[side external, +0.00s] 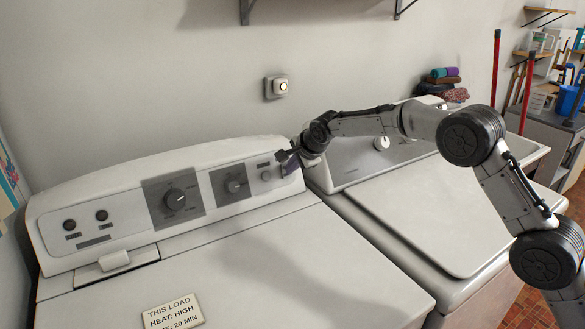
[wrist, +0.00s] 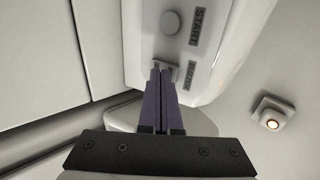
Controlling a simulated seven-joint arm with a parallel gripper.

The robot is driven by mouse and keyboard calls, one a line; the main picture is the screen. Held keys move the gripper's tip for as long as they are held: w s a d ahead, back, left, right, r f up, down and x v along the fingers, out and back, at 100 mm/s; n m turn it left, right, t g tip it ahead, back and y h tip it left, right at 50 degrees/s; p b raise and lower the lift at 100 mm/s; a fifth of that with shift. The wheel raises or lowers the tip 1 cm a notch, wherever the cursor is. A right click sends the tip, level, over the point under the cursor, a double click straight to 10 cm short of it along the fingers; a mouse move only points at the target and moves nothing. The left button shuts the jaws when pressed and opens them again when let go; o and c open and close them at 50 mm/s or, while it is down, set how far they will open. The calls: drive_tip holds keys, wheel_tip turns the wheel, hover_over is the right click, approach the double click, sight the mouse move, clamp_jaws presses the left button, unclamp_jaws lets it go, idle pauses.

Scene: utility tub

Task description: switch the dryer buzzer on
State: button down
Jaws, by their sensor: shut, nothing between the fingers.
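The dryer's control panel (side external: 130,215) runs along the back of the white machine at left. In the wrist view, the round START button (wrist: 171,22) and its dark label show on the panel. A smaller dark label (wrist: 191,73), which seems to read BUZZER, lies right beside my fingertips. My gripper (wrist: 161,72) is shut and empty, its purple fingers at the panel by that label. The buzzer switch is mostly hidden by the fingertips; its position and any contact cannot be told. In the side view, my gripper (side external: 287,162) is at the panel's right end.
Two knobs (side external: 174,199) (side external: 236,186) and two small round dark controls (side external: 69,225) (side external: 102,215) sit left on the panel. A card (side external: 172,312) on the lid reads heat high, 20 min. A second machine (side external: 420,210) stands right. A lit wall fitting (side external: 276,87) is above.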

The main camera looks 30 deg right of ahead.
drive_tip(key=shift+s, duration=0.1)
drive_tip(key=s+r, duration=0.6)
drive_tip(key=s, duration=0.6)
drive_tip(key=shift+r, duration=0.3)
drive_tip(key=shift+w, duration=0.1)
